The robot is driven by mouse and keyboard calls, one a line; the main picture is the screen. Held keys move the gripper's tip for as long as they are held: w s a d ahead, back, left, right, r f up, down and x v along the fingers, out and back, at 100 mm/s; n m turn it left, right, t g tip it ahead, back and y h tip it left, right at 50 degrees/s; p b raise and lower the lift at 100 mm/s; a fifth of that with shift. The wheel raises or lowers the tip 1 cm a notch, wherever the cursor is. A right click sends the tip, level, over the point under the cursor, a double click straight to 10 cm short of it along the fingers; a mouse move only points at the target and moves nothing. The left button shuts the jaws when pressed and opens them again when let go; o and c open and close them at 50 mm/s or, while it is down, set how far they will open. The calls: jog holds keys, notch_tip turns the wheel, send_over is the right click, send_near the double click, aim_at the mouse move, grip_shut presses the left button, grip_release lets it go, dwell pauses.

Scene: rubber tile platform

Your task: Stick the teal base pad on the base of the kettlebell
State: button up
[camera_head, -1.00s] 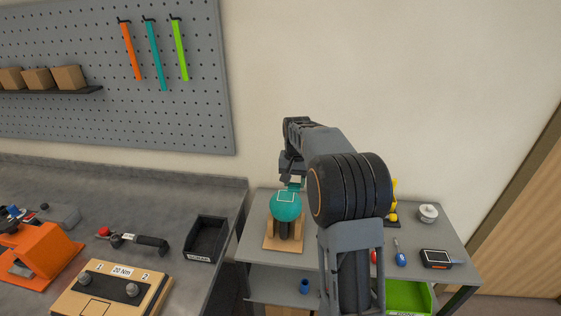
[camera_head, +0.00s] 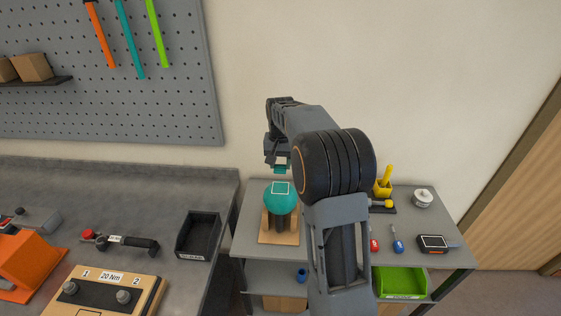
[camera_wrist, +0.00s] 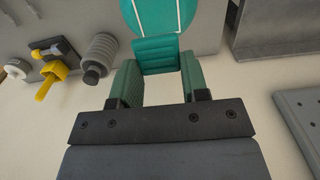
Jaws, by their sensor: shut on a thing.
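The kettlebell (camera_head: 280,203), a teal ball, stands upside down on a wooden stand (camera_head: 290,238) on the grey shelf table. A white outlined square marks its upturned base. My gripper (camera_head: 279,166) is shut on the teal base pad (camera_wrist: 158,55), above the kettlebell with a visible gap in the head view. In the wrist view the pad sits between the two green fingers, and the kettlebell (camera_wrist: 150,15) with white outline lines shows beyond it. The pad is small and partly hidden in the head view.
A green bin (camera_head: 402,282) is below. A black tray (camera_head: 198,236) is on the left bench.

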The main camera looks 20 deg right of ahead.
jog(key=b, duration=0.3)
send_over(281, 186)
jog(key=shift+w+f, duration=0.1)
jog(key=shift+f, duration=2.15)
jog(key=shift+f, duration=0.15)
jog(key=shift+f+b, duration=0.45)
jog(key=shift+f, duration=0.55)
jog(key=shift+f, duration=0.15)
jog(key=shift+f, duration=0.5)
jog(key=shift+f, duration=0.1)
dwell(0.8)
jog(key=o, duration=0.9)
